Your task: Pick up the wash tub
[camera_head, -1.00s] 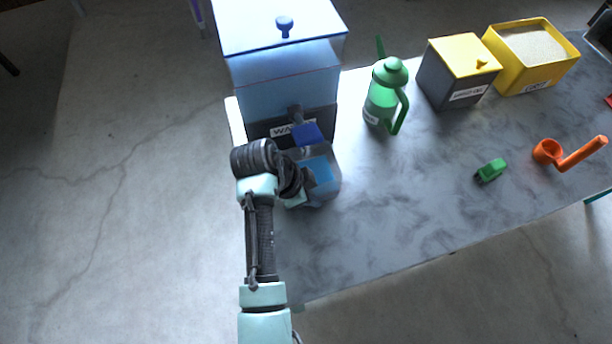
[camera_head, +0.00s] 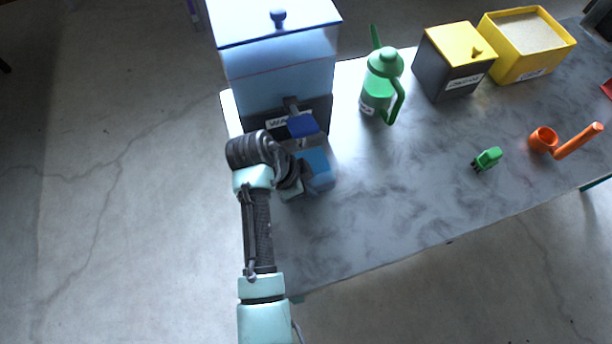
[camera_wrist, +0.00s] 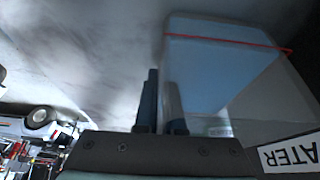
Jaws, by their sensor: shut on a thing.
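The wash tub (camera_head: 317,168) looks like a clear box with blue water in it. It is at the left end of the grey table, below the tap of the water dispenser (camera_head: 278,78). My gripper (camera_head: 303,174) is at the tub's near left side, partly hidden by my wrist. In the wrist view, a clear box with blue water and a red line, which I take for the tub (camera_wrist: 225,70), is beside my fingers (camera_wrist: 160,105). The fingers are close together, shut on its edge. The exact contact and the tub's base are hidden.
The dispenser's dark base and blue tap lever (camera_head: 302,126) stand close behind the tub. A green jug (camera_head: 380,85), a grey box with yellow lid (camera_head: 455,62) and a yellow bin (camera_head: 525,48) line the back. A green clip (camera_head: 487,158) and an orange scoop (camera_head: 545,140) lie right. The front table is clear.

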